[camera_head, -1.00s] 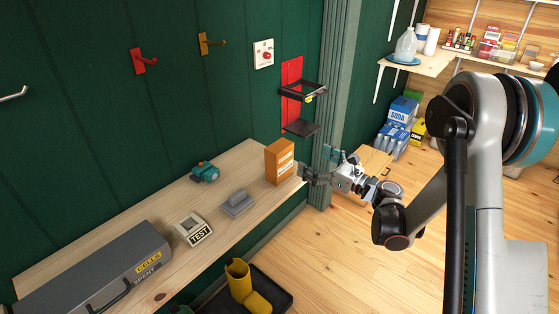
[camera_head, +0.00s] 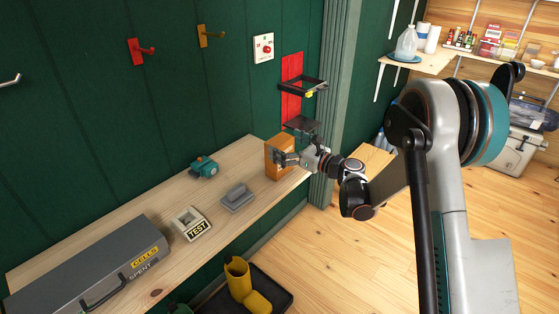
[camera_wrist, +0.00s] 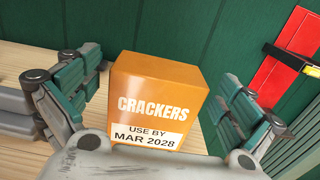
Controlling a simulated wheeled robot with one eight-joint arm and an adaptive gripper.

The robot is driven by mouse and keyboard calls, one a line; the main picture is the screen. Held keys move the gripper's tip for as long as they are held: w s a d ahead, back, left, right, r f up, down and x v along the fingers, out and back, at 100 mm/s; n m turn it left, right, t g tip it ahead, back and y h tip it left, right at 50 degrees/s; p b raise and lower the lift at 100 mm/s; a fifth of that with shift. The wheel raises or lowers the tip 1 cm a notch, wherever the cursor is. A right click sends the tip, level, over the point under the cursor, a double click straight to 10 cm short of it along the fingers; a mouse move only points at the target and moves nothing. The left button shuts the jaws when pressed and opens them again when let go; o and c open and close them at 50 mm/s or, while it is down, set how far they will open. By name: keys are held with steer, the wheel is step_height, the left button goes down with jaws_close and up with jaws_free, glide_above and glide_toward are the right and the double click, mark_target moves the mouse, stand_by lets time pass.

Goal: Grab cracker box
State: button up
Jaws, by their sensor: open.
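The orange cracker box (camera_head: 273,153) stands upright at the right end of the wooden shelf, close to the green wall. In the wrist view the cracker box (camera_wrist: 158,85) shows "CRACKERS" and a "USE BY MAR 2028" label. My gripper (camera_head: 284,158) is at the box's right front side and hides part of it. In the wrist view my gripper (camera_wrist: 160,92) is open, with one teal-padded finger on each side of the box. I see a gap at the right finger; the left finger appears very near the box's left edge.
On the wooden shelf (camera_head: 160,210) are a grey block on a plate (camera_head: 238,196), a TEST device (camera_head: 191,223), a teal item (camera_head: 204,167) and a grey cells case (camera_head: 95,275). A red wall panel with black brackets (camera_head: 292,90) is above the box. Open floor lies to the right.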

steer(key=shift+x, duration=1.05)
steer(key=c, duration=1.7)
